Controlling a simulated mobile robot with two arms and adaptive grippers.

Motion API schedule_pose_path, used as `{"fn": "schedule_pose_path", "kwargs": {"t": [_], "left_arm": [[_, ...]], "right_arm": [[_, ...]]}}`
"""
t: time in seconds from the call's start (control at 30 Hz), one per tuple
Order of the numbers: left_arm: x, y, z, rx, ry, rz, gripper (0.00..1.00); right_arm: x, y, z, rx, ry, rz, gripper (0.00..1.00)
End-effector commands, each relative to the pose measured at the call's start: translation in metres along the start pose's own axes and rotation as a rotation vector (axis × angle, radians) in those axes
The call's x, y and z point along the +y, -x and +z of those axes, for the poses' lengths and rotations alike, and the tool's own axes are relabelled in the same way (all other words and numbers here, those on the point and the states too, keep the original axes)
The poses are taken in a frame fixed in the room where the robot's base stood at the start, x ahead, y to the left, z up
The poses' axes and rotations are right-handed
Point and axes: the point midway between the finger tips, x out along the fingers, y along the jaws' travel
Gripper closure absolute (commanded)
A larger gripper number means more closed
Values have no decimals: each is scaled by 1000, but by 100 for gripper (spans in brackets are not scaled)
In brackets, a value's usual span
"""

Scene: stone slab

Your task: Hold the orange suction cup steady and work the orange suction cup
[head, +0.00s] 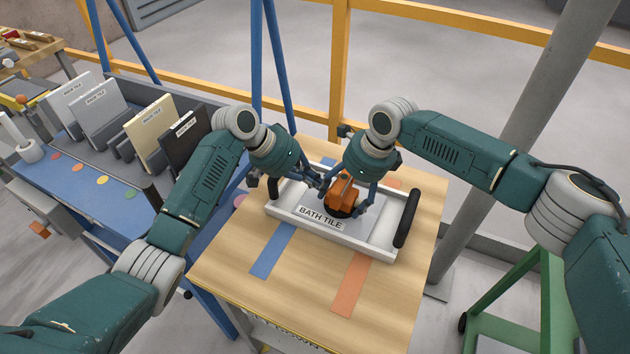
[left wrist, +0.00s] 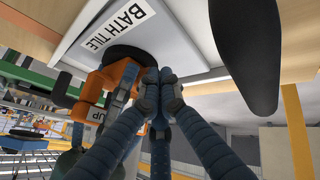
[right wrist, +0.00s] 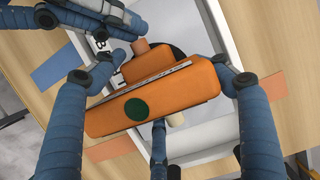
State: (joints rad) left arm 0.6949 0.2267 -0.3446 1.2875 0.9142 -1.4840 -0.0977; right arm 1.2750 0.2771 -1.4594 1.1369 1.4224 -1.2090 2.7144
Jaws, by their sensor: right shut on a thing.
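The orange suction cup (head: 341,191) sits on a white tile in a white tray (head: 377,248) labelled BATH TILE. Its orange body with a green round spot fills the middle of the right wrist view (right wrist: 180,95), with its dark pad partly hidden beneath. My right gripper (head: 350,200) is shut on the orange suction cup, with fingers on both sides of it. My left gripper (head: 319,183) has its fingertips together, close beside the cup's left side. In the left wrist view, its fingertips (left wrist: 160,92) are just beside the orange body; I cannot tell whether they touch it.
The tray has black handles at both ends and rests on a wooden table (head: 225,268) with blue and orange strips. A blue bench (head: 120,200) at left holds upright tiles in a rack. A grey post and a green cart stand at right.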

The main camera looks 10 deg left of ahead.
Motion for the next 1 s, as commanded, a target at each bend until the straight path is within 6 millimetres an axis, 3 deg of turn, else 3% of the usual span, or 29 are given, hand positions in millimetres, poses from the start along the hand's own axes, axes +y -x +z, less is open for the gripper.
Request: {"fn": "schedule_pose_path", "kwargs": {"t": [0.03, 0.17, 0.6, 1.0], "left_arm": [[9, -6, 5, -13, -3, 21, 100], [9, 6, 4, -11, -4, 19, 100], [1, 89, 1, 0, -3, 3, 100], [0, 101, 1, 1, -1, 1, 100]], "right_arm": [[6, -2, 9, -19, 11, 7, 73], [6, -1, 9, -19, 10, 6, 73], [1, -1, 4, -8, 4, 0, 74], [0, -1, 2, -4, 2, -2, 74]]}}
